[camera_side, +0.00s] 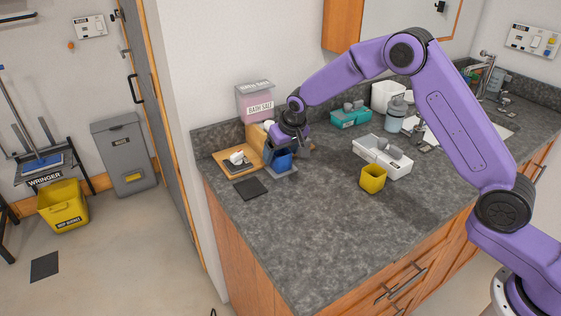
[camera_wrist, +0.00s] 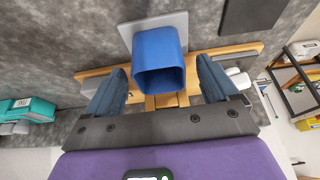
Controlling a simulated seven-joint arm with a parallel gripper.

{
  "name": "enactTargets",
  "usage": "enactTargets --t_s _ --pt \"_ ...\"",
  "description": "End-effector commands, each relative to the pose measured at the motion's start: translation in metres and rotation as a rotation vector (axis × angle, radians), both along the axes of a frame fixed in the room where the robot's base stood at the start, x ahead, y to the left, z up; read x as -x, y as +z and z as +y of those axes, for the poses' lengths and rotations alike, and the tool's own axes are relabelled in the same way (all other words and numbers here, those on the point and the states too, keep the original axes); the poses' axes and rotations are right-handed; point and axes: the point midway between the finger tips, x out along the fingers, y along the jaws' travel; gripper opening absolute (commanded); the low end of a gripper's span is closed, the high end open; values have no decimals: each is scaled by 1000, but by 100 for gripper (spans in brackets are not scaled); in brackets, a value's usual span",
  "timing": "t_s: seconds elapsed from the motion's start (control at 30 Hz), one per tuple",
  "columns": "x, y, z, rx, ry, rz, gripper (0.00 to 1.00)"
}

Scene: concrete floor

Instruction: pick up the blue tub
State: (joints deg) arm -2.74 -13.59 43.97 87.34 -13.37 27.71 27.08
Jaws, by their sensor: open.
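The blue tub (camera_side: 282,161) stands upright near the left end of the counter, on or just above a small grey plate (camera_side: 283,173). In the wrist view the blue tub (camera_wrist: 158,50) shows its open mouth towards the camera, with the grey plate (camera_wrist: 126,32) behind it. My gripper (camera_side: 283,148) is right at the tub from above and hides part of it. In the wrist view my gripper (camera_wrist: 160,67) is open, with one finger on either side of the tub and visible gaps. I cannot tell how deep the fingertips reach beside it.
A wooden board (camera_side: 226,168) with a white item lies left of the tub. A pink bath salt box (camera_side: 255,100) stands behind. A dark square mat (camera_side: 250,188) lies in front. The front counter is clear.

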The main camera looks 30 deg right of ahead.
Motion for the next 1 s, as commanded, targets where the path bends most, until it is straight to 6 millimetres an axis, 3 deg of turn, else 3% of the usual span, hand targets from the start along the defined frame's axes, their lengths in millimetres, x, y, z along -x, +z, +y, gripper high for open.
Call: enactTargets --t_s 0.17,0.47,0.63,0.67,0.73,0.77,1.0 --pt "-8 -18 0 0 0 -1 87" --pt "-9 -21 0 0 0 -2 87" --pt "-9 -21 0 0 0 -2 35" --pt "-9 -21 0 0 0 -2 31" --pt "-9 -20 0 0 0 -2 31" --pt "-9 -20 0 0 0 -2 26" --pt "-9 -18 0 0 0 -3 25"
